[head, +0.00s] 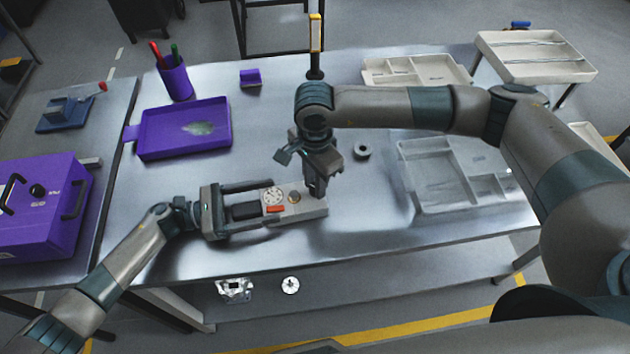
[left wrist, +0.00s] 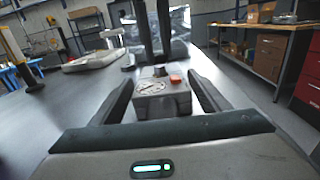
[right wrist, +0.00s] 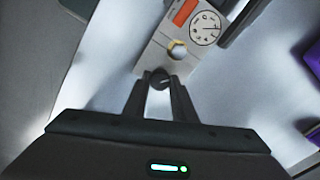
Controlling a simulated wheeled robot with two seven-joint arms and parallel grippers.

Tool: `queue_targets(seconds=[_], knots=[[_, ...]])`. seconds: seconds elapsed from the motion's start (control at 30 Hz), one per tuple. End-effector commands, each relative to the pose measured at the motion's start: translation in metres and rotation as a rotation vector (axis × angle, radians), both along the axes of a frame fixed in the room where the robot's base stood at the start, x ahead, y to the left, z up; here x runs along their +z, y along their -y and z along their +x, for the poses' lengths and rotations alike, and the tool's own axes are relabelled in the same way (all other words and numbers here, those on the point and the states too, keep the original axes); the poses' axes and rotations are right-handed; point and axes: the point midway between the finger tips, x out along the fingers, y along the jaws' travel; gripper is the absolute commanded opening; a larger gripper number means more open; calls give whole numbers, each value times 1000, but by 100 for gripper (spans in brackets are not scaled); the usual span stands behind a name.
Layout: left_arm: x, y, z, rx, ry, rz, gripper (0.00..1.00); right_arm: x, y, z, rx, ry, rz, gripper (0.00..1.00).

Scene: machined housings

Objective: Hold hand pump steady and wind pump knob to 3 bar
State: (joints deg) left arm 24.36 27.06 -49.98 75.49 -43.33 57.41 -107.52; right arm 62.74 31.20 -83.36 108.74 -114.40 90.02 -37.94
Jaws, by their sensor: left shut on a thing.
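The gauge reading is too small to tell.
A purple tray (head: 184,153), a purple pen cup (head: 176,80) and a small purple block (head: 250,77) stand behind. A grey ring (head: 362,152) and a pale compartment tray (head: 425,196) lie to the right. A purple box (head: 50,225) stands far left.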

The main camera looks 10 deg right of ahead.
Motion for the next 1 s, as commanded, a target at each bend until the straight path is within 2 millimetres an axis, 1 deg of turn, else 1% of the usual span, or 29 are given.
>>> queue_targets(seconds=[0.27, 0.47, 0.67, 1.0], knots=[[0, 0, 0, -1, 0, 0, 35, 0, 0, 0, -8, 1, 0, 2], [0, 0, 0, 0, 0, 0, 35, 0, 0, 0, -56, 1, 0, 2], [0, 0, 0, -1, 0, 1, 35, 0, 0, 1, -162, 2, 1, 2], [0, 0, 0, -1, 0, 1, 35, 1, 0, 1, -411, 1, 0, 2]])
